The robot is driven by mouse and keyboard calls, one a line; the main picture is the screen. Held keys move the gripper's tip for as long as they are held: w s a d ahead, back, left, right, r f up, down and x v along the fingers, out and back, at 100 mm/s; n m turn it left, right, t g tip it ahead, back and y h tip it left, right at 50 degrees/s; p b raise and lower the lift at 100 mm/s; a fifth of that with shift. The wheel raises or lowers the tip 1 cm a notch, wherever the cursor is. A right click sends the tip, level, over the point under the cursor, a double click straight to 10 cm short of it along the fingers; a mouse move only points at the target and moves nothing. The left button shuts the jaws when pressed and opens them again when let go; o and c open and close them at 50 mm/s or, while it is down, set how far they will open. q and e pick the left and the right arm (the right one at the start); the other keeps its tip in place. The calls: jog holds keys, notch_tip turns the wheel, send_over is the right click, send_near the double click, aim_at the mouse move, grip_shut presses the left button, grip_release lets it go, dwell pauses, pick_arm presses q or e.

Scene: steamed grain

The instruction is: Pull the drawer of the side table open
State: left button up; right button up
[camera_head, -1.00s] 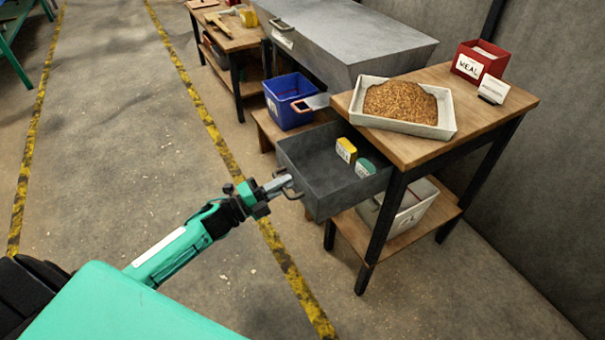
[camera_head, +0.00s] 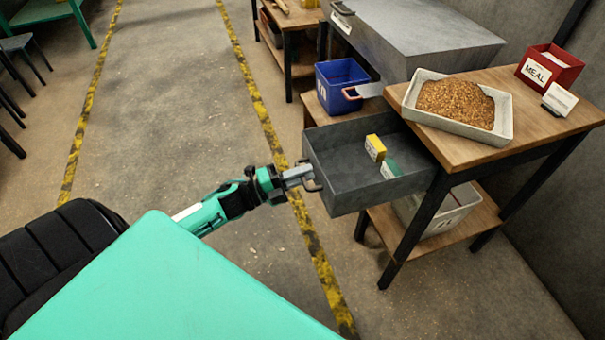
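The side table (camera_head: 455,153) stands at the right with a wooden top and dark legs. Its grey drawer (camera_head: 365,197) is pulled well out toward the left, and its inside is visible. A yellow box (camera_head: 375,147) and a green item (camera_head: 390,169) lie in it. My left gripper (camera_head: 299,177) is at the dark handle (camera_head: 313,184) on the drawer's front and appears shut on it. The fingers partly hide the handle. My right gripper is not in view.
A tray (camera_head: 507,125) of grain, a red MEAL box (camera_head: 549,68) and a white card (camera_head: 560,98) are on the tabletop. A blue bin (camera_head: 341,86) stands behind the drawer; a white bin (camera_head: 450,212) is on the lower shelf.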

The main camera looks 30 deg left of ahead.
pick_arm(q)
jog(key=shift+s, duration=0.1)
